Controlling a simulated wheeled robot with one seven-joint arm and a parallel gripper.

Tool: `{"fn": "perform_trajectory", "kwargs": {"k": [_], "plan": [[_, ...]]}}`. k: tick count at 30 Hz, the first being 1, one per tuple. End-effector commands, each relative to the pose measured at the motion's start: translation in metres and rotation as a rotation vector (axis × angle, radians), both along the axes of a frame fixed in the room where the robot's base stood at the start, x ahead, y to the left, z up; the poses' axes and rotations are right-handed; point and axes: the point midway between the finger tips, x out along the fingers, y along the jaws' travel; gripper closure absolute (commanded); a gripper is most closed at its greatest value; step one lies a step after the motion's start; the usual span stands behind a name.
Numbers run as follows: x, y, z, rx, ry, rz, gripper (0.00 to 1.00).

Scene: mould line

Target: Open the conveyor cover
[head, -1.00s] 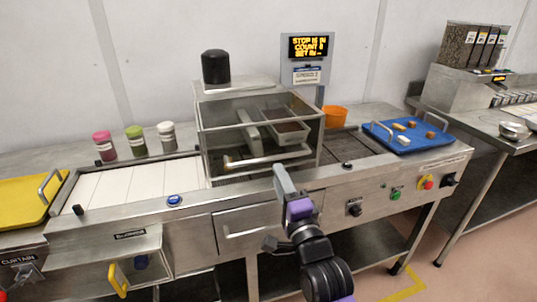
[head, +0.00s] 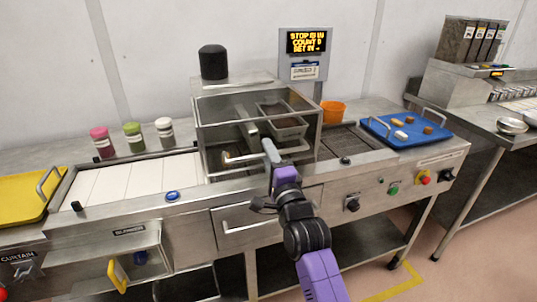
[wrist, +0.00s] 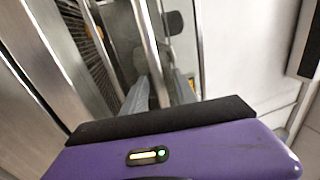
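The conveyor cover (head: 215,125) is a clear box with a metal frame over the middle of the line. It is down, with a horizontal bar handle (head: 242,158) low on its front. My gripper (head: 269,150) is at this handle and hides part of it. In the wrist view my gripper's grey fingers (wrist: 161,88) stand apart, with the handle bar (wrist: 148,40) running between them. I cannot tell whether they touch the bar. Behind the clear panel a tray (head: 290,130) shows.
The white belt (head: 130,182) runs out on the left, with several coloured jars behind it. A blue tray (head: 378,131) with small pieces and an orange cup (head: 333,112) stand at right. A display (head: 306,43) rises behind. A drawer handle (head: 240,228) juts out below.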

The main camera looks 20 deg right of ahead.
Motion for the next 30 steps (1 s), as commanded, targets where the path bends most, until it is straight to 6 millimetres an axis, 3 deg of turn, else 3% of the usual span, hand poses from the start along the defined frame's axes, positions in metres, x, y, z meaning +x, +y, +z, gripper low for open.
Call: {"fn": "perform_trajectory", "kwargs": {"k": [2,7,30], "plan": [[-0.0001,0.0000,0.0000,0.000,0.000,0.000,0.66],[-0.0002,-0.0001,0.0000,0.000,0.000,0.000,0.99],[-0.0004,-0.0002,-0.0007,-0.001,0.001,0.000,1.00]]}}
